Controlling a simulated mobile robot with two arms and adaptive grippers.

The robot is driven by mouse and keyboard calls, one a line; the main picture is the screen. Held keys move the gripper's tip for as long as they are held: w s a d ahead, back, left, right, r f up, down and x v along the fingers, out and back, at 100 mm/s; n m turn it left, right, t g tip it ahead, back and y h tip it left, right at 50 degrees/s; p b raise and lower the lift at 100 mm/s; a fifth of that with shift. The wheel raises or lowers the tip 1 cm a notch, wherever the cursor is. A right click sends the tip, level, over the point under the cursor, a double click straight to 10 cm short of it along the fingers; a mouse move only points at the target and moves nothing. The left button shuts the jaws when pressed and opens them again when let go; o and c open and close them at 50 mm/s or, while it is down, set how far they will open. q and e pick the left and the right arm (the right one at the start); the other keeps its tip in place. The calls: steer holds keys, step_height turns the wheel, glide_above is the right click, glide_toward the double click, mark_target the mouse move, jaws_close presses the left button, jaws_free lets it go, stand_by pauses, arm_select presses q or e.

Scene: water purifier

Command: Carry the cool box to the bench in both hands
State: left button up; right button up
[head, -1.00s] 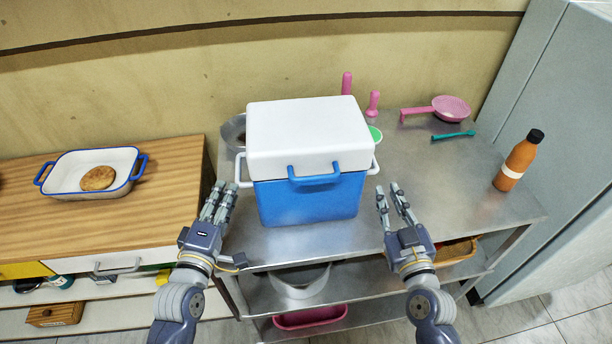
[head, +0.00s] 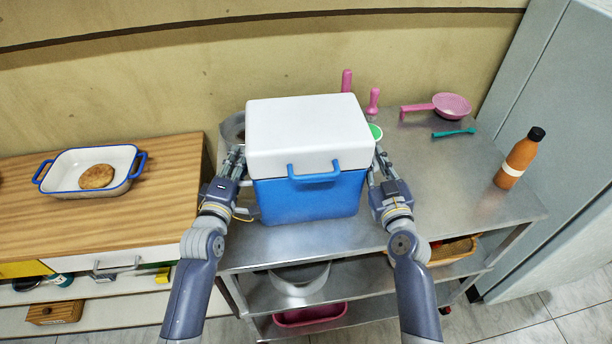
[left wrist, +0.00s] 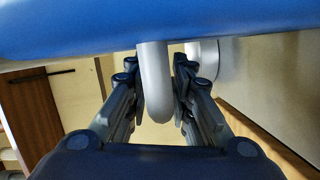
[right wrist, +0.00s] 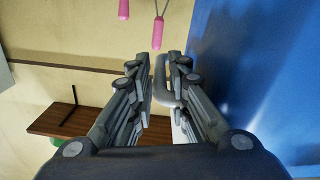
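The cool box (head: 312,200), blue with a white lid and a blue front handle, stands upright on the steel table (head: 470,205). My left gripper (head: 236,158) is at its left side. In the left wrist view, the grey side handle (left wrist: 154,90) lies between my open fingers, with gaps beside it. My right gripper (head: 381,167) is at the box's right side. In the right wrist view, the right side handle (right wrist: 161,80) is between the open fingers, close beside the blue wall.
A wooden-topped counter (head: 165,205) on the left bears a white-and-blue baking dish (head: 75,160) with a round bread (head: 97,176). An orange bottle (head: 517,160), pink strainer (head: 450,106) and teal utensil (head: 453,133) are on the table's right. The wall is close behind.

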arm_select(q)
jaws_close()
arm_select(e)
jaws_close()
arm_select(q)
steer(key=shift+w+r, duration=0.1)
steer(key=shift+r, duration=0.2)
arm_select(e)
steer(key=shift+w+r, duration=0.1)
steer(key=shift+r, duration=0.25)
